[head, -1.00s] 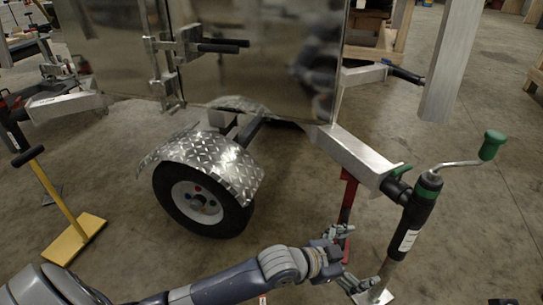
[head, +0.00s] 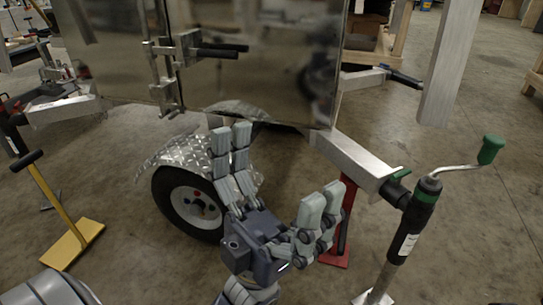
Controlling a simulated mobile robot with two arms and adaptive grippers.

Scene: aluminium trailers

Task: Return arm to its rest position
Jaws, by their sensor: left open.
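My left gripper (head: 272,172) is in the lower middle of the head view, pointing up with its two grey fingers spread wide. Nothing is between the fingers. It is in front of the trailer's wheel (head: 190,203) and partly hides the diamond-plate fender (head: 182,155). Part of my left arm shows at the bottom left corner; the links between are out of view. My right gripper is not in view.
A shiny aluminium trailer (head: 255,65) fills the upper middle. A jack (head: 405,240) with a green crank handle (head: 490,149) stands at the right beside a red stand (head: 340,225). A yellow-based stand (head: 72,243) is at the left.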

